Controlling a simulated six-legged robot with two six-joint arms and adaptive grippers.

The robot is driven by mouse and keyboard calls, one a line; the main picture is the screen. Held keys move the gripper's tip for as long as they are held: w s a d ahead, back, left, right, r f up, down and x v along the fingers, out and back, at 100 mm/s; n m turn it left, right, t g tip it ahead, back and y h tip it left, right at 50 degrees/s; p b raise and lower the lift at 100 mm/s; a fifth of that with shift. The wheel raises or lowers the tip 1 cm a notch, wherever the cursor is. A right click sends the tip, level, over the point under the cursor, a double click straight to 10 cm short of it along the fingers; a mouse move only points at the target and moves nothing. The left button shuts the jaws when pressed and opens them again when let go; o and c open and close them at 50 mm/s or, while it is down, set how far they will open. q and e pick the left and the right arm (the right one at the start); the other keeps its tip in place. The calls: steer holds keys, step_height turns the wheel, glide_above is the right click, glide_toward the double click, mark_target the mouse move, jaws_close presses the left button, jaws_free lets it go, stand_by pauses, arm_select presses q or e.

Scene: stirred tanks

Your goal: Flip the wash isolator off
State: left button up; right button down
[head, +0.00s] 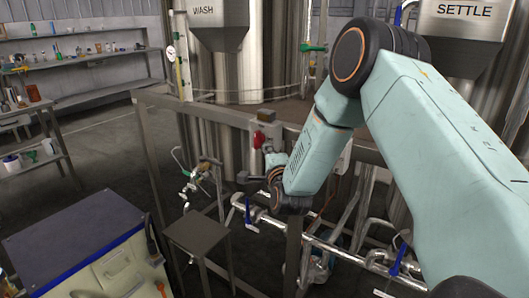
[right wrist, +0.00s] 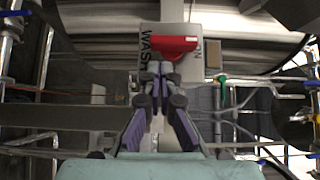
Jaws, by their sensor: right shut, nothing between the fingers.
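The wash isolator is a small grey box with a red handle (head: 258,139) on the rail in front of the wash tank in the head view. In the right wrist view the red handle (right wrist: 174,45) lies across the box face (right wrist: 195,72), its right end beside the letters ON. My left gripper is not in view.
Steel rails (head: 205,109) run around the tanks, labelled WASH and SETTLE. Pipes with blue-handled valves (head: 249,212) lie below my right gripper. A small steel stand (head: 197,232) and a cabinet (head: 75,240) stand in front. The floor at left is partly clear.

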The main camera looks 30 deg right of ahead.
steer(key=shift+w+a, duration=0.3)
steer(key=shift+w, duration=0.4)
steer(key=shift+a, duration=0.1)
